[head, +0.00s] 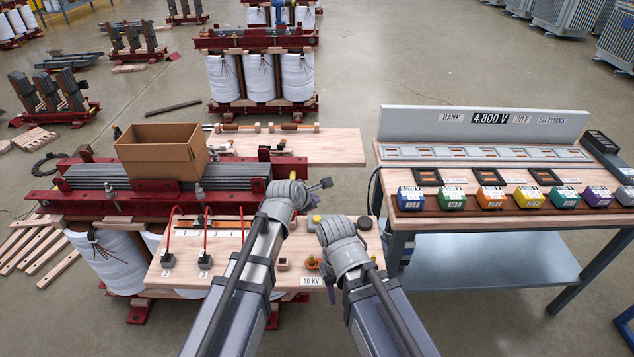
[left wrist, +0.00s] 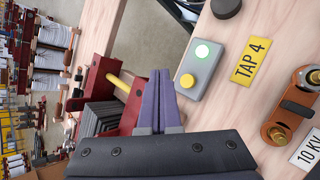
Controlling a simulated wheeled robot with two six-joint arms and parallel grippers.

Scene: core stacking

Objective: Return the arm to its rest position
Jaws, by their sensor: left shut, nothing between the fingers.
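My left gripper (head: 312,204) is above the right part of the wooden board (head: 232,226), with its arm stretched forward. In the left wrist view its purple fingers (left wrist: 160,98) are closed together with nothing between them. The fingertips are beside a grey box (left wrist: 201,70) with a yellow button and a lit green light. I cannot tell whether they touch it. In the head view the box (head: 313,227) is partly hidden by the gripper. My right gripper (head: 331,290) points down near the board's right end. Its fingers are mostly hidden.
A yellow TAP 4 label (left wrist: 251,61) lies beside the box. An open cardboard box (head: 161,152) stands on the core (head: 90,179) at left. A bench (head: 494,203) with several coloured blocks stands at right. Red cables rise from the board's left part.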

